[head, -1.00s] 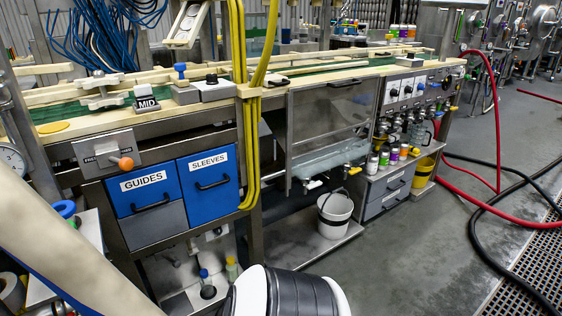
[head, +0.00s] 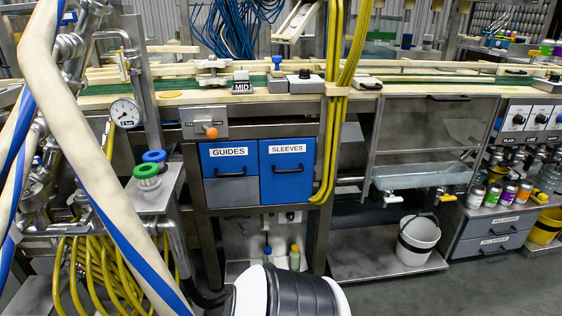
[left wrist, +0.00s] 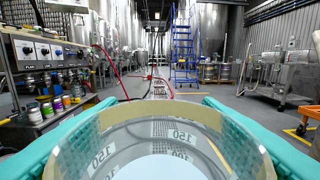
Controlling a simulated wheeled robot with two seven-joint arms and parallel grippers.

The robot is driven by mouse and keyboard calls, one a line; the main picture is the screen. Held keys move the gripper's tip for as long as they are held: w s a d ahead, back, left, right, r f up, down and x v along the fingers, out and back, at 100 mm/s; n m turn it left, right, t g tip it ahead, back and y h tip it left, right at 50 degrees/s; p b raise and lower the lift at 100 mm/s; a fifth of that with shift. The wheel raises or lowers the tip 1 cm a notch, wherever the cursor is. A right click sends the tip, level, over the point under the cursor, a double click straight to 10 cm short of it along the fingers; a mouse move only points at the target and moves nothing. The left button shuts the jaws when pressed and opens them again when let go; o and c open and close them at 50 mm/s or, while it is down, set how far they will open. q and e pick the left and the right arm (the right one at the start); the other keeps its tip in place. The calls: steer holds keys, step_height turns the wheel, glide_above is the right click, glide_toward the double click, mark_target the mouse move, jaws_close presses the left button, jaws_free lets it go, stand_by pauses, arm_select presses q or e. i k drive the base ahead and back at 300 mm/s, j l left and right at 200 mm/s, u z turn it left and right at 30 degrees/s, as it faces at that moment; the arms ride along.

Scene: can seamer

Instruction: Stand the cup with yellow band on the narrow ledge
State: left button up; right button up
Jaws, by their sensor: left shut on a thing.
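In the left wrist view my left gripper (left wrist: 157,108) is shut on a clear cup (left wrist: 165,140), its two teal fingers lying along the cup's left and right sides. The cup has a yellowish band below the rim and several "150" marks, and I look into it from above. Nothing shows inside it except its pale bottom. The cup and both grippers are out of the head view. I cannot tell which surface is the narrow ledge. Pale wooden rails (head: 430,72) run along the back of the workbench.
The bench has blue drawers (head: 287,170) marked GUIDES and SLEEVES. A clear sink-like trough (head: 425,176) and a white bucket (head: 417,240) are at right. Thick striped hoses (head: 100,190) and a gauge (head: 125,112) are at left. The wrist view shows open floor (left wrist: 250,105) beyond the cup.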

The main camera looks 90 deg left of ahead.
mark_target(142, 203)
steer(key=u, duration=2.25)
